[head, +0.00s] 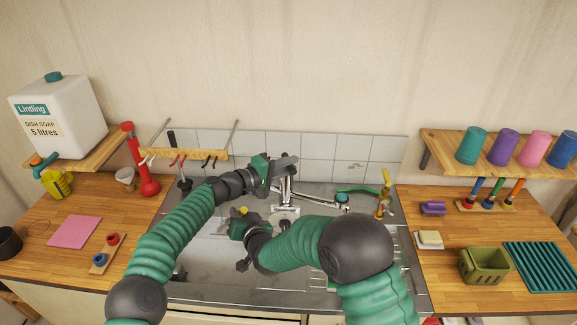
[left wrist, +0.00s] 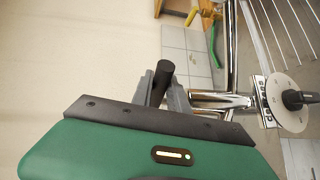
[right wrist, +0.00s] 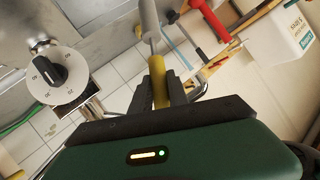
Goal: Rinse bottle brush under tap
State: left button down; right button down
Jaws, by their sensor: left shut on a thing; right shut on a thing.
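The bottle brush has a yellow handle (right wrist: 158,82) and a pale grey head (right wrist: 149,20) in the right wrist view. My right gripper (right wrist: 160,96) is shut on the handle; a bit of yellow (head: 243,211) shows above it in the head view. My left gripper (head: 287,163) is at the chrome tap (head: 286,192), behind the sink. In the left wrist view it is shut on a black cylindrical handle (left wrist: 163,76) beside the chrome pipes (left wrist: 220,100). I see no water stream. The brush head is hidden in the head view.
A round dial (right wrist: 52,75) faces the right wrist camera near the tap. A yellow tap (head: 384,195) with green hose is at right. Wooden counters flank the sink.

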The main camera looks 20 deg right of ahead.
pick_arm(q)
jog(key=shift+s+d+f+m+g, duration=0.1)
jog(key=shift+s+f+m+g, duration=0.1)
jog(key=shift+f+m+g, duration=0.3)
jog(key=shift+r, duration=0.1)
jog(key=c, duration=1.5)
grip_release()
jog(key=shift+o, duration=1)
jog(key=shift+d, duration=0.1)
jog(key=shift+w+d+r, duration=0.1)
jog(key=shift+r, duration=0.05)
jog(key=shift+a+r, duration=0.15)
jog(key=shift+a, duration=0.15)
jog(key=v, duration=1.1)
jog(key=shift+a+f, duration=0.3)
